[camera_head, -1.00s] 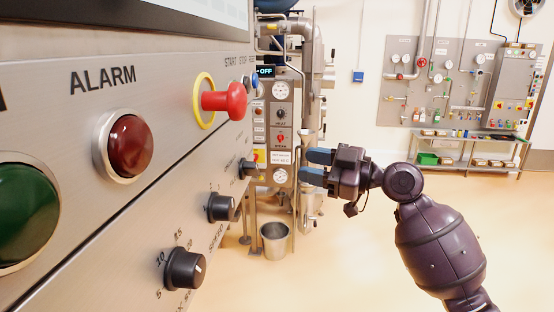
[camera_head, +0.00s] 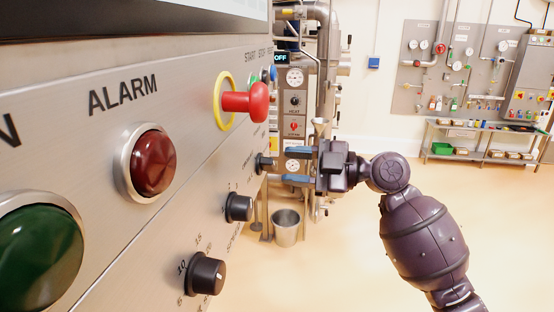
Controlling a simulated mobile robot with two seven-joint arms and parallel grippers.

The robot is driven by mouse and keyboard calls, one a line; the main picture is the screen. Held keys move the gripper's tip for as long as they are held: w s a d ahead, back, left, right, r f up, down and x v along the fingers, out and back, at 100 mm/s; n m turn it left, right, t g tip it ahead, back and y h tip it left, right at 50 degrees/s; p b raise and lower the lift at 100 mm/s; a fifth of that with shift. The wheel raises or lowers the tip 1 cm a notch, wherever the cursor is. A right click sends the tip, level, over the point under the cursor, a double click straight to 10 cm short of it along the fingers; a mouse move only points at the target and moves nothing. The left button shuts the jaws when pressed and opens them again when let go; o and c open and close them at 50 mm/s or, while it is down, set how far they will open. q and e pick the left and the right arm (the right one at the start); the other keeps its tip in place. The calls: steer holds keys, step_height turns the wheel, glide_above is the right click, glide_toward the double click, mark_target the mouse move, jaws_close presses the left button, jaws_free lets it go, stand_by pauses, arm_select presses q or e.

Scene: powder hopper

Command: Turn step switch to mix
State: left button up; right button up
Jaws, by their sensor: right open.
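Three black knobs stick out of the steel panel on the left. The farthest, small knob (camera_head: 265,163) lies right by my right gripper; its label is too small to read, so I cannot tell for sure that it is the step switch. My right gripper (camera_head: 278,166) is open, its blue fingers pointing left at that knob, one above and one below its level. I cannot tell whether they touch it. The middle knob (camera_head: 239,207) and the nearest knob (camera_head: 206,273) are clear of the gripper. My left gripper is not in view.
A red mushroom button (camera_head: 258,101) with a yellow ring juts out above the knobs. A red alarm lamp (camera_head: 153,163) and a green lamp (camera_head: 38,258) are on the near panel. A metal bucket (camera_head: 286,228) stands on the floor beyond. Floor to the right is clear.

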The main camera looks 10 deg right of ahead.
mark_target(274, 165)
steer(key=shift+p+x, duration=0.3)
steer(key=shift+x, duration=1.45)
jaws_close()
